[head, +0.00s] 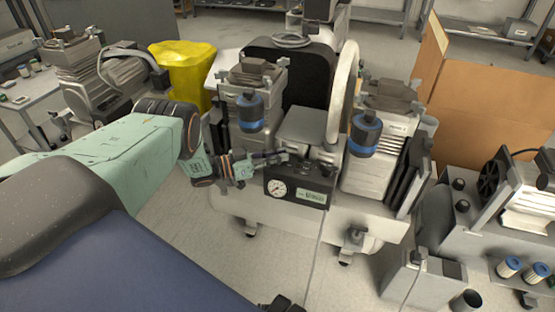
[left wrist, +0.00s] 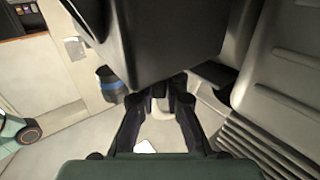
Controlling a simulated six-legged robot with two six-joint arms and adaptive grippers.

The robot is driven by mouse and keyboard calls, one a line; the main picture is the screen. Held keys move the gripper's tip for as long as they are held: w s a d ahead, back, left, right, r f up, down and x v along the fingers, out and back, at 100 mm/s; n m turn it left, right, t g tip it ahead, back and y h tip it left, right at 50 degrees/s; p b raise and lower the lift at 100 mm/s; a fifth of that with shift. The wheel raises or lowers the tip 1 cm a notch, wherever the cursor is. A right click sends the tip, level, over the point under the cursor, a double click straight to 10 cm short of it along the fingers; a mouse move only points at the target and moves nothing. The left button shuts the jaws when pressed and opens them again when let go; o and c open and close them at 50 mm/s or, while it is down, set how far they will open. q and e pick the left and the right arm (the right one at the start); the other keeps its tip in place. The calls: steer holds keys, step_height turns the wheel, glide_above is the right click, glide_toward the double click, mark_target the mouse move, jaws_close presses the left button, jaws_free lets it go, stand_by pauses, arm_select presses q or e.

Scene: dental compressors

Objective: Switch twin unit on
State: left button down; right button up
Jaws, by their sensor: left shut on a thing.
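The twin unit (head: 300,215) stands on a pale wheeled base, with two grey ribbed compressor blocks and blue-banded dark filters (head: 250,112) (head: 364,134). Between them, a black control box (head: 297,190) with a round gauge and a small green display faces me. My left gripper (head: 276,156) reaches in from the left to the top of this box, its fingers shut on a small part there. In the left wrist view, both fingers (left wrist: 163,80) run in under a large dark body (left wrist: 150,40), which hides their tips and the held part. My right gripper does not show.
A cardboard box (head: 480,105) and a further unit (head: 490,205) are at the right. A grey metal case (head: 420,277) sits in front on the right.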

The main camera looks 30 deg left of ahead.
arm_select(q)
steer(key=shift+m+g+h, duration=0.7)
steer(key=shift+g+h, duration=0.1)
steer(key=c, duration=1.4)
jaws_free()
steer(key=v, duration=1.2)
steer(key=shift+o, duration=0.2)
